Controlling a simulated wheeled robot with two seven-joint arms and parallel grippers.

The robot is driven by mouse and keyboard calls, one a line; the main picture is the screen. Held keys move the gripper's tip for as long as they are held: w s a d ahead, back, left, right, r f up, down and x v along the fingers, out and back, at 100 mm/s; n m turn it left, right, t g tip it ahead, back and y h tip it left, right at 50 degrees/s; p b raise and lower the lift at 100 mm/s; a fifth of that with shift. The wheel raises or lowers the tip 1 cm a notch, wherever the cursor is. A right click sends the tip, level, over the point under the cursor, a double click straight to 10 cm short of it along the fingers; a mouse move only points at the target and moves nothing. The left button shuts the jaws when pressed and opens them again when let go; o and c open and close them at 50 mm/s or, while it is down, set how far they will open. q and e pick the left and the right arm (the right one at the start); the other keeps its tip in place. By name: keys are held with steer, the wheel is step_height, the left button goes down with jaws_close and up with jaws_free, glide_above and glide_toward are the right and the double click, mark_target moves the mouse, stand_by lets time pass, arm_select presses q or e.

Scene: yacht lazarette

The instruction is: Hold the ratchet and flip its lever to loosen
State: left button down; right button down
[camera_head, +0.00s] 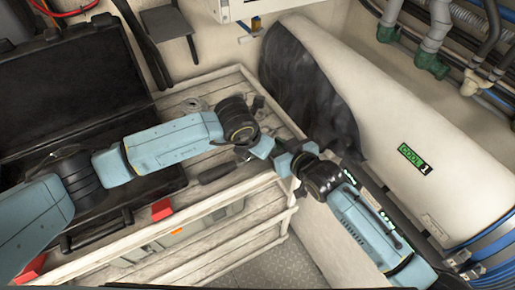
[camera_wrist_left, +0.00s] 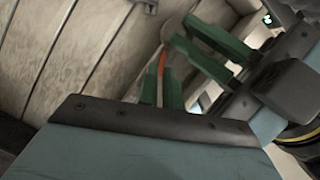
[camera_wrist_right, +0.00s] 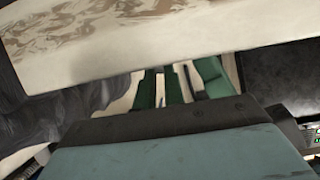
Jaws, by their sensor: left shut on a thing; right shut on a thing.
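My two grippers meet over the right part of the slatted bench, close together. My left gripper (camera_head: 247,153) is shut; in the left wrist view a thin orange-red strip (camera_wrist_left: 162,72) shows between its green fingers, seemingly part of the ratchet. My right gripper (camera_head: 284,158) comes from the right and is also shut; its green fingers show beside the left ones in the left wrist view (camera_wrist_left: 206,53). In the right wrist view the ratchet is too small and dark between the fingers (camera_wrist_right: 168,88) to make out. The lever's position cannot be told.
A black open case (camera_head: 62,95) stands at the left. A dark handled object (camera_head: 217,172) and a small ring-like item (camera_head: 192,105) lie on the slatted bench (camera_head: 205,90). A large cream cylinder (camera_head: 400,120) with a dark cover fills the right. Pipes run above it.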

arm_select(q)
steer(key=c, duration=1.6)
jaws_free()
steer(key=shift+o, duration=0.2)
steer(key=shift+r, duration=0.1)
steer(key=v, duration=1.2)
arm_select(e)
steer(key=c, duration=1.4)
jaws_free()
steer(key=shift+s, duration=0.1)
